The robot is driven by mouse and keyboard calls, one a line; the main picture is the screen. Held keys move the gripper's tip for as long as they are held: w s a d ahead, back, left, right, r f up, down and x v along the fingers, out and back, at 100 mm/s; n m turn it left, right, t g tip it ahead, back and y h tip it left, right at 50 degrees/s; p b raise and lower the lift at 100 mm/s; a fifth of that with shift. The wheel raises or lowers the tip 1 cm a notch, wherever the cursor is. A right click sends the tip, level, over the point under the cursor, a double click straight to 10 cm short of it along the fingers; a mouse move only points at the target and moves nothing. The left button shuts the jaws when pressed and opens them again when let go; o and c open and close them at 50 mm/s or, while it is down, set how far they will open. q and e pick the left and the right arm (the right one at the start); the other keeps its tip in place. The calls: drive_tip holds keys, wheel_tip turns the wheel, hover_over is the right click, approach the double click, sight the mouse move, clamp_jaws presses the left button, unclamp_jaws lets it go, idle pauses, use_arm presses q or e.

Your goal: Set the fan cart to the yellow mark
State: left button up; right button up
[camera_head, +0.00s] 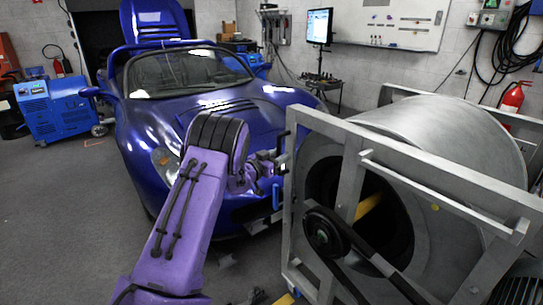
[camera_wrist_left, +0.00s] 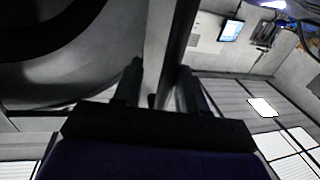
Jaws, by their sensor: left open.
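The fan cart (camera_head: 455,185) is a large grey metal drum in a square frame, standing at the right in the head view. My left gripper (camera_head: 280,168) is beside the left upright of its frame. In the left wrist view, my left gripper (camera_wrist_left: 160,82) is open, with a grey frame bar (camera_wrist_left: 170,45) appearing between its fingers. I cannot tell whether the fingers touch it. A small yellow patch (camera_head: 294,293) shows on the floor at the bottom edge, partly hidden by the cart; I cannot tell whether it is the yellow mark. My right gripper is not in view.
A blue car (camera_head: 185,95) with its rear lid raised stands close behind my left arm. A blue machine on wheels (camera_head: 58,108) is at the left. A red extinguisher (camera_head: 512,98) hangs at the right wall. Grey floor at the lower left is clear.

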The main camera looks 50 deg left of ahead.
use_arm(q)
drive_tip(key=s, duration=0.9)
drive_tip(key=shift+s+d, duration=0.35)
drive_tip(key=shift+d, duration=0.05)
drive_tip(key=s+d+f+n+g+y+p, duration=0.1)
drive_tip(key=s+d+f+n+g+y, duration=0.2)
drive_tip(key=d+f, duration=0.5)
drive_tip(key=s+d+f+n+g+y+p, duration=0.1)
drive_tip(key=s+d+f+n+g, duration=0.4)
drive_tip(key=f, duration=0.6)
drive_tip(key=s+d+f+m+g+h+p, duration=0.1)
drive_tip(key=s+d+f+g, duration=0.2)
drive_tip(key=s+d+f, duration=0.2)
drive_tip(key=s+d+f+m+g+h+p, duration=0.1)
drive_tip(key=s+d+f+g, duration=0.2)
drive_tip(key=s+d+f, duration=0.3)
drive_tip(key=s+d, duration=0.5)
drive_tip(key=s, duration=0.5)
drive_tip(key=shift+m+g+h, duration=0.3)
drive_tip(key=shift+h, duration=0.1)
